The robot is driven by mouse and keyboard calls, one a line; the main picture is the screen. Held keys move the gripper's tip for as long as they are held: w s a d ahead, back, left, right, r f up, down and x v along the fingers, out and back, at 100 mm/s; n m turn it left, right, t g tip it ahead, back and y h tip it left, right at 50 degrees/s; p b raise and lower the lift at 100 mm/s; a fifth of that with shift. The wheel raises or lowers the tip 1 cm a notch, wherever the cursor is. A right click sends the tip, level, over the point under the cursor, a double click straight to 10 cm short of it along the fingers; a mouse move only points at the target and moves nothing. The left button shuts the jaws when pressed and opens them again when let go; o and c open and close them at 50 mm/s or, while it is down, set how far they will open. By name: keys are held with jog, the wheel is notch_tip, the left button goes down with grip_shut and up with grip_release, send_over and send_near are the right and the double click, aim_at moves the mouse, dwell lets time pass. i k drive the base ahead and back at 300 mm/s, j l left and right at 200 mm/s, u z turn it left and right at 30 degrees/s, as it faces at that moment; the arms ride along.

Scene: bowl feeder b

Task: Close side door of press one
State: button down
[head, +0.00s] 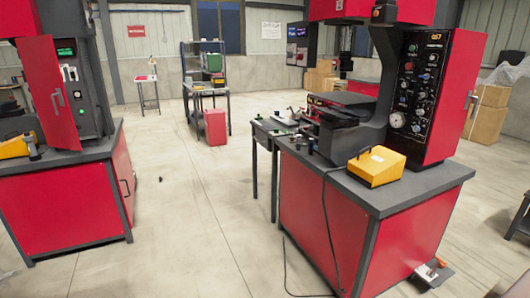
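Two red and dark grey presses are in the head view, and I cannot tell which is press one. On the left press (65,200), a red door (46,85) with a grey handle stands ajar beside a panel with a green display. On the right press (320,215), marked 057, a red side door (458,105) with a grey handle is on the right of the dark control panel (412,85). It looks flush with the cabinet, but its far edge is hard to judge. My gripper is not in view.
A yellow box (376,166) sits on the right press's bench, with a black cable hanging to the floor. A small dark table adjoins that bench. A shelf cart (205,80) and cardboard boxes (487,112) stand behind. The floor (190,200) between the presses is mostly clear.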

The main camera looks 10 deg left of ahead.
aim_at(38, 55)
jog(key=i+u, duration=0.25)
jog(key=i, duration=0.2)
jog(key=i+u, duration=0.2)
jog(key=i, duration=0.3)
jog(key=i+l+u, duration=0.25)
jog(key=i, duration=0.2)
jog(key=i+l+u, duration=0.25)
jog(key=i, duration=0.2)
jog(key=i+j+u, duration=0.35)
jog(key=i+u, duration=0.65)
jog(key=i, duration=0.15)
jog(key=i+l+u, duration=0.1)
jog(key=i+u, duration=0.35)
jog(key=i, duration=0.2)
jog(key=i+j, duration=0.15)
jog(key=i, duration=0.9)
